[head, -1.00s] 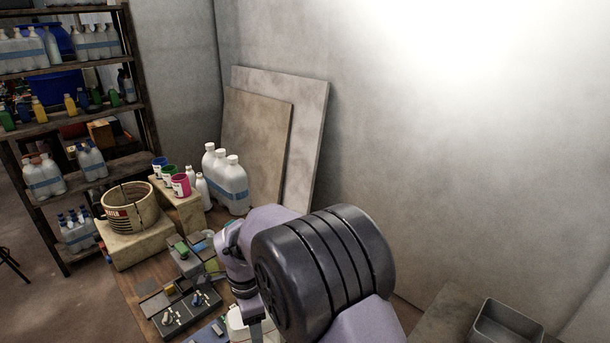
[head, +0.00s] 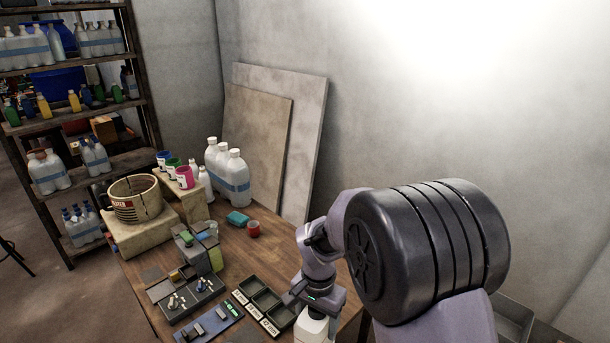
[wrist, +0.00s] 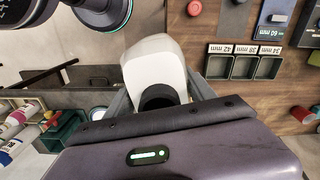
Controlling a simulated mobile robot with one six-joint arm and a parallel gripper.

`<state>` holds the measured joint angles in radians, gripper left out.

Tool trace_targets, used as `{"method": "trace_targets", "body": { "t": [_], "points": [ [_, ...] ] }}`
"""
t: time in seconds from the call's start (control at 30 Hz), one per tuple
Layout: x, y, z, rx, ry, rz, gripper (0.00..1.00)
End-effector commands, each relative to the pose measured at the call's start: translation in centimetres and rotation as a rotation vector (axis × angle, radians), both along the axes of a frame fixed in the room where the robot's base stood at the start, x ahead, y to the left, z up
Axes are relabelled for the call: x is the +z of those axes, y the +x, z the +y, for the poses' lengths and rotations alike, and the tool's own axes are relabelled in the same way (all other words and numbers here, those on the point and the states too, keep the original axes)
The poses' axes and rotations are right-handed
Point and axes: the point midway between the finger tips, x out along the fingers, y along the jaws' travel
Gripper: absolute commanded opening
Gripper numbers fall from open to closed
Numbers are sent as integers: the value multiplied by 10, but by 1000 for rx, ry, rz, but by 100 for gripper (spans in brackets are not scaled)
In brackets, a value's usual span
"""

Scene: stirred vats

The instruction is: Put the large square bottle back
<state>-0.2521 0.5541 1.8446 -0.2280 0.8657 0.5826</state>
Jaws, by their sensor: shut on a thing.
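The large square bottle (wrist: 155,62) is white, with a dark neck or cap facing my wrist. In the wrist view it sits between the two fingers of my gripper (wrist: 157,92), which is shut on it. In the head view my gripper (head: 314,307) is near the bottom edge, beside the right end of the labelled trays. The white bottle (head: 311,328) hangs below it, cut off by the frame edge, so its base and any contact with the bench are hidden.
Loaded shelves (head: 60,127) are at left.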

Motion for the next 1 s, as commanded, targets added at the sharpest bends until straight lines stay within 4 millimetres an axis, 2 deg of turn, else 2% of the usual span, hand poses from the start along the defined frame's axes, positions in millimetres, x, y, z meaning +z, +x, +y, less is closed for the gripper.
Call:
{"method": "trace_targets", "body": {
  "t": [0.1, 0.2, 0.5, 1.0],
  "points": [
    [2, -9, -35, 143, 0, 0, 0],
    [3, -19, -61, 266, 1, -1, 0],
    [4, -47, -114, 551, 1, -1, 0],
    [-91, -47, -113, 558, 2, 0, 0]
  ]
}}
